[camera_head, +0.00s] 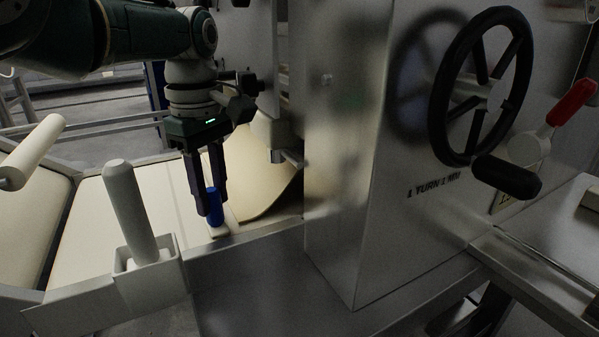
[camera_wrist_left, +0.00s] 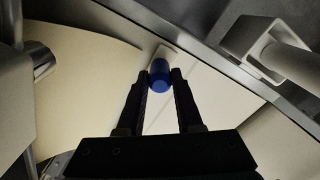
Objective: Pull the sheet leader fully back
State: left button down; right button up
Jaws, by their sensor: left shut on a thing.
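My left gripper (camera_head: 207,203) reaches down from above and is shut on a blue peg (camera_head: 214,206). The peg stands on a pale strip (camera_head: 230,217) at the end of the cream sheet. In the left wrist view the blue peg (camera_wrist_left: 160,72) sits between the fingertips of my left gripper (camera_wrist_left: 160,80), over the pale strip (camera_wrist_left: 166,52). The cream sheet (camera_head: 266,197) curves up from there toward the steel machine. In the left wrist view the sheet (camera_wrist_left: 85,85) lies to the left of the fingers. My right gripper is not in view.
The steel machine housing (camera_head: 345,170) stands right of the gripper, with a black handwheel (camera_head: 482,88) and a red-handled lever (camera_head: 571,103). A grey post (camera_head: 130,212) rises from a square socket at front left. A cream belt (camera_head: 95,235) lies left of the gripper, beside a steel rail (camera_head: 245,237).

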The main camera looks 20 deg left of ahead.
pick_arm(q)
jog(key=c, duration=0.6)
grip_release()
notch_tip(320, 180, up, 9)
jog(key=p, duration=0.7)
jog(key=shift+p, duration=0.35)
jog(key=shift+r, duration=0.5)
